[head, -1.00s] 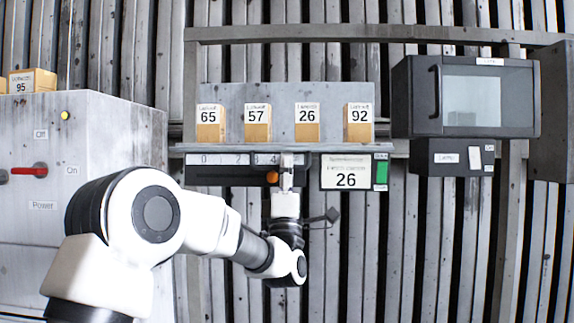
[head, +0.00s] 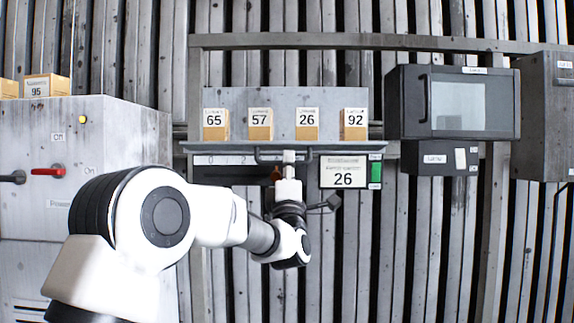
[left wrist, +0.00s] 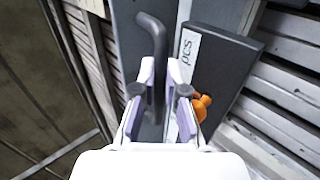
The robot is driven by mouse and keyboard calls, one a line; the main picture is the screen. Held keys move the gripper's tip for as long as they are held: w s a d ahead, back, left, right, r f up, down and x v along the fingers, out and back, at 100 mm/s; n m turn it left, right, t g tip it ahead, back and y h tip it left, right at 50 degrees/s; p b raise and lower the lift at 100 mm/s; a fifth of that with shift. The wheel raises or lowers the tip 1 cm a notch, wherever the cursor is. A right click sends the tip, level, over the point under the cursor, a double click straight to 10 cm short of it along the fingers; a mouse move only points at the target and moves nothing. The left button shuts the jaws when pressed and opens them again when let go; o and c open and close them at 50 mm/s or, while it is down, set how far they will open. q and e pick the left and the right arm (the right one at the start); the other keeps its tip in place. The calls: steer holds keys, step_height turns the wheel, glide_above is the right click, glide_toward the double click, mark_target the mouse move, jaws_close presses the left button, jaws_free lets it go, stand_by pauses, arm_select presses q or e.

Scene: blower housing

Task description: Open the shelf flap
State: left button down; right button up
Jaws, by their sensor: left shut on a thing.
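My left gripper (head: 289,157) is at the front edge of the shelf (head: 225,147), in the middle of its width. In the left wrist view its two pale fingers (left wrist: 160,88) are shut on a dark bent bar handle (left wrist: 152,38), which stands out from a grey panel (left wrist: 128,30). In the head view the handle (head: 262,156) shows just under the shelf edge. I cannot tell clearly where the flap's outline ends or how far it is tilted. An orange knob (left wrist: 202,106) lies right of the fingers, apart from them. My right gripper is not in view.
Several numbered boxes (head: 260,125) stand on the shelf. A display panel reading 26 (head: 343,172) hangs close right of the gripper. A dark windowed cabinet (head: 408,100) is further right, and a grey machine with a red lever (head: 48,172) is left.

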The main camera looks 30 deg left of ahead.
arm_select(q)
steer(key=c, duration=1.5)
jaws_free()
steer(key=shift+w, duration=0.2)
steer(key=shift+a, duration=0.1)
steer(key=v, duration=1.2)
steer(key=shift+f, duration=0.15)
